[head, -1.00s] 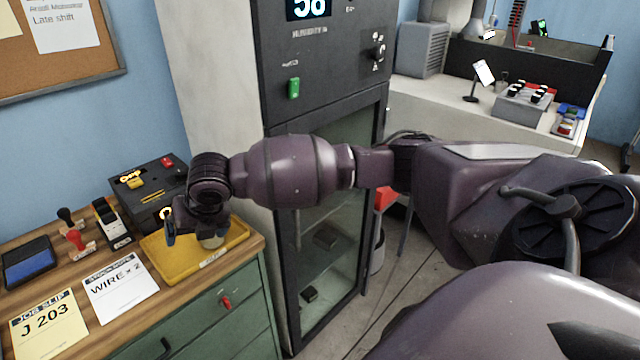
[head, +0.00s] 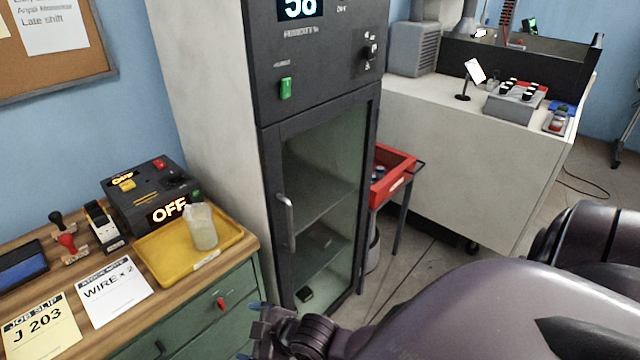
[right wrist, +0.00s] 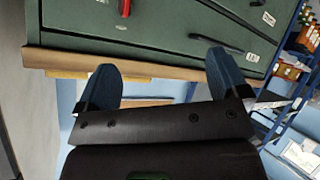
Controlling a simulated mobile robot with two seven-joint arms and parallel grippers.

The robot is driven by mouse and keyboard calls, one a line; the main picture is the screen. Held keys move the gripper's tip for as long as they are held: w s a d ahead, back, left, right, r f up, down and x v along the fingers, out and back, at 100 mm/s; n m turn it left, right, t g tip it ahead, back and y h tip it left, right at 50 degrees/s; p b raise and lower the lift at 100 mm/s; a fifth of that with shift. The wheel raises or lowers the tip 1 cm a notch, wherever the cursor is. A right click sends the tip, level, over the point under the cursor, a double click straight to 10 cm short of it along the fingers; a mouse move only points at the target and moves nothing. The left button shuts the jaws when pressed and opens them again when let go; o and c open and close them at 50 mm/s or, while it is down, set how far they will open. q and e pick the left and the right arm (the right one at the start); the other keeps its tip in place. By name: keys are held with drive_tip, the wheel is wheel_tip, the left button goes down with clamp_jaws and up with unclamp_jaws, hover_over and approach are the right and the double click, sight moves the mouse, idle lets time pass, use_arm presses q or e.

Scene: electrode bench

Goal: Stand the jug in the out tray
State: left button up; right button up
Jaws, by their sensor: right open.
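The translucent jug (head: 202,228) stands upright in the yellow tray (head: 158,246), toward its right side, on the wooden bench top. The tray has a small white label on its front edge, too small to read. My right gripper (head: 252,330) is open and empty in the head view, low in front of the green drawers and apart from the jug. Its two blue fingers also show spread in the right wrist view (right wrist: 164,82), with nothing between them. My left gripper is not in view.
A black box with a lit OFF sign (head: 150,190) stands behind the tray. Stamps (head: 68,245), a stock note (head: 113,278) and a job slip (head: 42,328) lie to the left. The tall cabinet (head: 320,190) rises right of the bench, its glass door shut.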

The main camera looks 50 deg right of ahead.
drive_tip(key=s+d+f+m+h, duration=0.4)
drive_tip(key=s+d+m, duration=0.4)
drive_tip(key=s, duration=0.3)
drive_tip(key=shift+f+t, duration=0.2)
drive_tip(key=shift+t, duration=0.1)
drive_tip(key=shift+s, duration=0.1)
